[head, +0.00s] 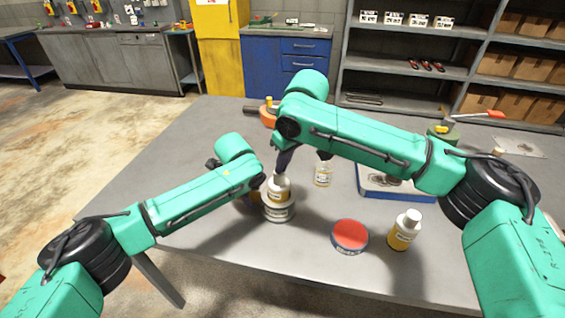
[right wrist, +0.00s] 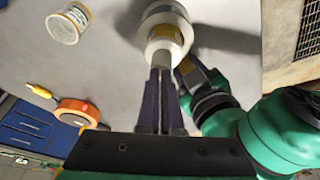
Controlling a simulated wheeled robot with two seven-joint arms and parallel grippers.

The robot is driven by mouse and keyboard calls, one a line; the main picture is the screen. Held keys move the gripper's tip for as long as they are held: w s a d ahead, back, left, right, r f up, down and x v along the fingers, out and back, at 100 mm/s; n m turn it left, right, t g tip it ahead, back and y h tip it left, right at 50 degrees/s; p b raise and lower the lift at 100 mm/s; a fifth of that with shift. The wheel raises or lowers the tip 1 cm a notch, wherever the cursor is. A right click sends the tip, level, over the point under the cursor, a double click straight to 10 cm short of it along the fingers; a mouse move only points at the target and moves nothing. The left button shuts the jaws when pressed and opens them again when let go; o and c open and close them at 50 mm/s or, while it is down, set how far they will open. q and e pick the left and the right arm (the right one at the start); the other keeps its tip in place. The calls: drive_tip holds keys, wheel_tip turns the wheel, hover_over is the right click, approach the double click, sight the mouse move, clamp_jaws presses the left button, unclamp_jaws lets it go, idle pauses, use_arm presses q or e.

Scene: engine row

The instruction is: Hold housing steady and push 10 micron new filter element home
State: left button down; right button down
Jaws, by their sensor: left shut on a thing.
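The grey-white housing (head: 279,212) stands upright on the grey table. The filter element (head: 280,189), white with a yellow label, sits upright in the top of the housing, its upper part showing. In the right wrist view the element (right wrist: 165,40) is just beyond the fingertips, with the housing behind it. My left gripper (head: 262,192) is shut on the housing from its left side; its fingertips are mostly hidden. My right gripper (head: 281,170) points down with its fingers together, tips at the element's top. In the right wrist view this gripper (right wrist: 162,72) looks shut, touching or nearly touching the element.
A white jar with a yellow label (head: 323,174) stands right of the housing. A red-topped can (head: 349,236), a yellow bottle (head: 404,230) and a blue-rimmed tray (head: 395,194) are farther right. An orange tool (head: 267,115) lies behind. The table's left part is clear.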

drive_tip(key=shift+f, duration=0.8)
drive_tip(key=shift+r, duration=1.6)
drive_tip(key=v, duration=1.2)
drive_tip(key=shift+f, duration=0.1)
drive_tip(key=x, duration=1.4)
drive_tip(key=shift+s+f, duration=0.3)
drive_tip(key=shift+f, duration=0.2)
